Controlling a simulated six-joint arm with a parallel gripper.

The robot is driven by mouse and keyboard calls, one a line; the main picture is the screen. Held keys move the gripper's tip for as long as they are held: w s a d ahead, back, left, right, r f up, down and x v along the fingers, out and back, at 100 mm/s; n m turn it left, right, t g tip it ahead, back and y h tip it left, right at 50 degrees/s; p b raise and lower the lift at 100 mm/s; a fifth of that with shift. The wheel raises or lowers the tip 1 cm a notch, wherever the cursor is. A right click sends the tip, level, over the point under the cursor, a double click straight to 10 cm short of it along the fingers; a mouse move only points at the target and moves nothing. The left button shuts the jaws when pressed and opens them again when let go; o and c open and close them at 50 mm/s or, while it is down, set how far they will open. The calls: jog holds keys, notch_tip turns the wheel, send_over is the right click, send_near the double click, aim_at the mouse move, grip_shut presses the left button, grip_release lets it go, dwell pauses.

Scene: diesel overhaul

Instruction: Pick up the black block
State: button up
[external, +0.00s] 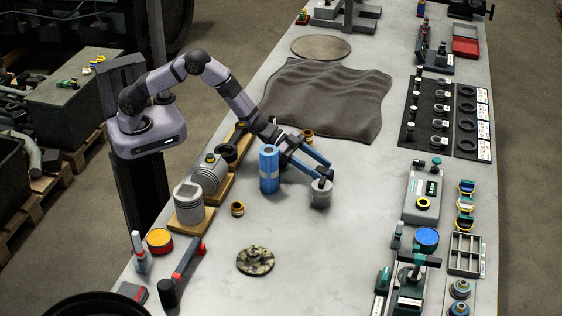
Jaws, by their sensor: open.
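My gripper (323,174) reaches out over the middle of the table, its two blue fingers spread apart. The dark tip of the nearer finger is at the top of a short grey metal cylinder (320,198), overlapping it in the picture; I cannot tell whether they touch. No separate black block can be made out with certainty; a small dark shape at the fingertips may be only the finger pads. Nothing is clearly held between the fingers.
A blue cylinder (269,172) stands left of the fingers. Pistons on wooden boards (190,226) line the left edge. A dark crumpled mat (335,98) lies behind. A red-and-black tool (184,270) and a mottled disc (255,261) lie in front.

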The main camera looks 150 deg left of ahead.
aim_at(321, 169)
jog(key=shift+w+a+f, duration=0.25)
jog(key=shift+w+a, duration=0.1)
jog(key=shift+w, duration=0.15)
jog(key=c, duration=1.2)
notch_tip(321, 169, up, 10)
jog(key=shift+r+b, duration=0.1)
jog(key=shift+b, duration=0.3)
